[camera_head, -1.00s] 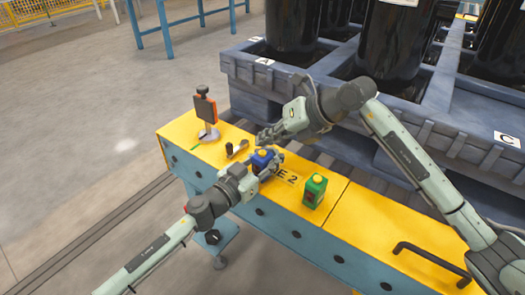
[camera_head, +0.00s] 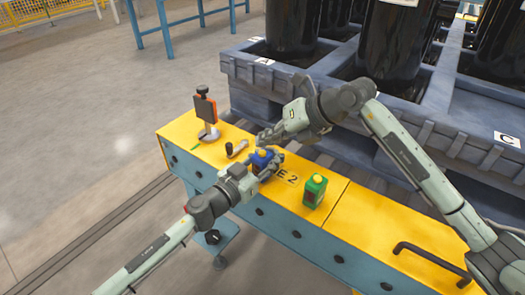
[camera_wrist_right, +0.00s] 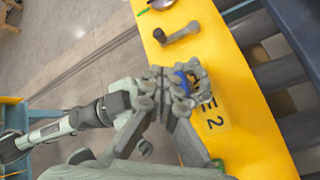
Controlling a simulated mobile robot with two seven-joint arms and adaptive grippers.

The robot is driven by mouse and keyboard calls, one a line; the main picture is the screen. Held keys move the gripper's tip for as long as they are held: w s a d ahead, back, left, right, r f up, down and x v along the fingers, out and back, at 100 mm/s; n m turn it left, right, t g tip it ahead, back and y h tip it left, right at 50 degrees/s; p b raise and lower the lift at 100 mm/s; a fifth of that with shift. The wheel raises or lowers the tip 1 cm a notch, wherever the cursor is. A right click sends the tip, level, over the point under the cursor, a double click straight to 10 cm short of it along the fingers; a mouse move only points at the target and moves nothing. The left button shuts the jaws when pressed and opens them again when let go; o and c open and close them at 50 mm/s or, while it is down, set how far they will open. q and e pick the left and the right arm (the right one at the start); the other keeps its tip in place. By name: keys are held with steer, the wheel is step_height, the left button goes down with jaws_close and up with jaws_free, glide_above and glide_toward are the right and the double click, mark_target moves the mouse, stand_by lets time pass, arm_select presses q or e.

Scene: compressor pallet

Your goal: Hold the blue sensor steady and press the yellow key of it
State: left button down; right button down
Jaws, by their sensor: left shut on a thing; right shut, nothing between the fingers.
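The blue sensor (camera_head: 264,160) stands on the yellow bench top, with its yellow key (camera_head: 261,152) on its upper face. My left gripper (camera_head: 266,166) is shut on the sensor from the near side; its fingers cover part of the body. My right gripper (camera_head: 262,138) is shut and empty, just above and behind the sensor, close to the key; I cannot tell whether it touches.
A green box with a yellow top (camera_head: 314,190) stands right of the sensor. A small grey handled part (camera_head: 238,148) lies to its left, and an orange-black device on a round foot (camera_head: 206,115) stands farther left. A black handle (camera_head: 430,262) is at the right. The blue pallet (camera_head: 430,120) lies behind.

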mark_target(266, 153)
steer(key=shift+f, duration=0.15)
stand_by(0.3)
steer(key=shift+f, duration=0.3)
steer(key=shift+f, duration=0.45)
stand_by(0.5)
stand_by(0.4)
steer(key=shift+r, duration=0.9)
steer(key=shift+r, duration=2.5)
